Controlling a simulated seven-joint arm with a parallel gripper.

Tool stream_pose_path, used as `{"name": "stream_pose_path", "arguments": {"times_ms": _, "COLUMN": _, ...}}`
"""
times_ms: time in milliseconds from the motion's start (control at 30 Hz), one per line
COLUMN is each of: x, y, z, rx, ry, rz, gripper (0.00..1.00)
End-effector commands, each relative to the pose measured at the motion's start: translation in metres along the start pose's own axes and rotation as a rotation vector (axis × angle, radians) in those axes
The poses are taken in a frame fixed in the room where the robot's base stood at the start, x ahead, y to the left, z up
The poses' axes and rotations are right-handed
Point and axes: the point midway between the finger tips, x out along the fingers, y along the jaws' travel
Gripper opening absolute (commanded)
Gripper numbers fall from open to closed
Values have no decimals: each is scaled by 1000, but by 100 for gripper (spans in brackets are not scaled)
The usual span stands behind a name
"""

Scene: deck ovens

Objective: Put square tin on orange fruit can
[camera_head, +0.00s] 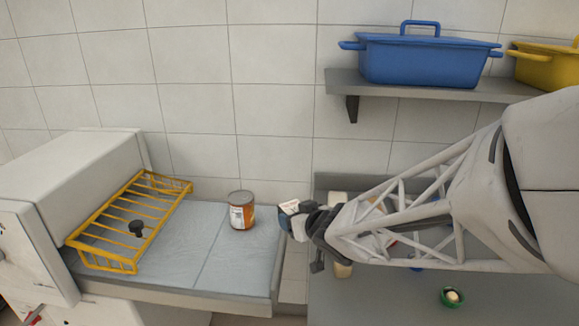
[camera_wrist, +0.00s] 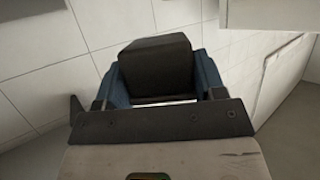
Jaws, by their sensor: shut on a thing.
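The orange fruit can (camera_head: 242,211), with an orange and white label and a grey metal top, stands upright on the grey counter at left centre of the head view. My gripper (camera_head: 298,226) is just right of the can, apart from it, past the counter's right edge. In the wrist view my gripper (camera_wrist: 158,88) has its blue fingers shut on a dark, square-edged block, which I take to be the square tin (camera_wrist: 158,62). In the head view only a small pale, patterned part of the tin (camera_head: 289,207) shows; the fingers hide the rest.
A yellow wire rack (camera_head: 105,223) with a dark knob lies left of the can, beside a white oven (camera_head: 70,175). A wall shelf (camera_head: 430,90) holds a blue pan (camera_head: 425,62) and a yellow pan (camera_head: 545,67). A green bowl (camera_head: 452,298) stands on the lower right counter. Space above the can is clear.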

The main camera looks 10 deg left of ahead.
Motion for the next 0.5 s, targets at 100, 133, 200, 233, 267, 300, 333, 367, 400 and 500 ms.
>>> {"name": "stream_pose_path", "arguments": {"times_ms": 100, "x": 23, "y": -15, "z": -11, "rx": -14, "ry": -1, "rz": -34, "gripper": 34}}
{"name": "stream_pose_path", "arguments": {"times_ms": 133, "x": 28, "y": -19, "z": -13, "rx": -17, "ry": -1, "rz": -42, "gripper": 34}}
{"name": "stream_pose_path", "arguments": {"times_ms": 200, "x": 40, "y": -27, "z": -19, "rx": -25, "ry": -1, "rz": -60, "gripper": 34}}
{"name": "stream_pose_path", "arguments": {"times_ms": 233, "x": 45, "y": -31, "z": -22, "rx": -28, "ry": 0, "rz": -67, "gripper": 34}}
{"name": "stream_pose_path", "arguments": {"times_ms": 267, "x": 49, "y": -34, "z": -24, "rx": -31, "ry": 0, "rz": -74, "gripper": 34}}
{"name": "stream_pose_path", "arguments": {"times_ms": 300, "x": 55, "y": -39, "z": -26, "rx": -34, "ry": -1, "rz": -83, "gripper": 34}}
{"name": "stream_pose_path", "arguments": {"times_ms": 333, "x": 60, "y": -42, "z": -28, "rx": -37, "ry": -1, "rz": -89, "gripper": 34}}
{"name": "stream_pose_path", "arguments": {"times_ms": 367, "x": 63, "y": -45, "z": -30, "rx": -39, "ry": 0, "rz": -95, "gripper": 34}}
{"name": "stream_pose_path", "arguments": {"times_ms": 400, "x": 68, "y": -49, "z": -32, "rx": -42, "ry": 0, "rz": -102, "gripper": 34}}
{"name": "stream_pose_path", "arguments": {"times_ms": 500, "x": 77, "y": -57, "z": -35, "rx": -48, "ry": -1, "rz": -115, "gripper": 34}}
